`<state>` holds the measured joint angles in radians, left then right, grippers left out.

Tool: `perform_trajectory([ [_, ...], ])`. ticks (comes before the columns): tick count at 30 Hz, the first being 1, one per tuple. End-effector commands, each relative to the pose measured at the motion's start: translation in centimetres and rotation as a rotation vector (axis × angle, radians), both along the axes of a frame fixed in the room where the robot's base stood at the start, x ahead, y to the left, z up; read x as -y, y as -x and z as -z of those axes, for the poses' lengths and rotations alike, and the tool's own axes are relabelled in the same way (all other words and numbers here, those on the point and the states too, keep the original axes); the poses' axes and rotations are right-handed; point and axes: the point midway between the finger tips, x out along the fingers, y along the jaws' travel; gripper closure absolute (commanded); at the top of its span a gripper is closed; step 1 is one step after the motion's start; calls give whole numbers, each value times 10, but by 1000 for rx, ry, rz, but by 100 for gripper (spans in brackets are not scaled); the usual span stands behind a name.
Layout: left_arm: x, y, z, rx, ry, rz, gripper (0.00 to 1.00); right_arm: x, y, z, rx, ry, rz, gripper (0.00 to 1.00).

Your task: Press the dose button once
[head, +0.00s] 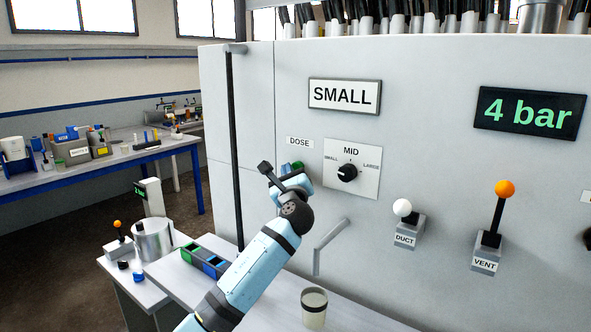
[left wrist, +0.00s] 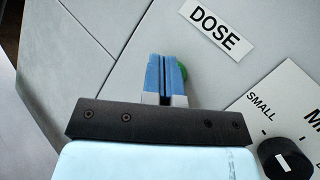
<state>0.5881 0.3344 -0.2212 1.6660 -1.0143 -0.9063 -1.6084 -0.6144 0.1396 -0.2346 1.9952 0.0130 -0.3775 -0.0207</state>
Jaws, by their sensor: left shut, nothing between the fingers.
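The dose button is green and mostly hidden. A sliver of it shows past my left fingers in the left wrist view (left wrist: 184,73) and in the head view (head: 298,166). The DOSE label (head: 299,142) is above it on the grey panel, and it also shows in the left wrist view (left wrist: 222,29). My left gripper (head: 289,170) is shut and empty, its blue fingertips (left wrist: 165,70) together in front of the button. I cannot tell whether they touch it. My right gripper is not in view.
Right of the button is the MID dial with a black knob (head: 347,173). A SMALL sign (head: 344,96) and a 4 bar display (head: 529,113) are above. DUCT (head: 402,208) and VENT (head: 505,188) levers stick out right. A cup (head: 314,308) stands below.

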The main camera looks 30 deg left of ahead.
Motion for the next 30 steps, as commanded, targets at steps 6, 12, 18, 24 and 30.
perform_trajectory([
  [6, 1, -4, 0, 1, 0, 1, 100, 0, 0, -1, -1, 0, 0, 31],
  [12, 1, -4, 0, 1, 0, 0, 100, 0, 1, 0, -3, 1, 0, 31],
  [18, 1, -5, 0, 1, 0, 0, 100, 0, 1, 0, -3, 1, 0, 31],
  [24, 1, -8, -1, 1, 0, 0, 100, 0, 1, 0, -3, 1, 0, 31],
  [30, 1, -10, -1, 2, 0, 1, 100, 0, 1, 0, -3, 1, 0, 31],
])
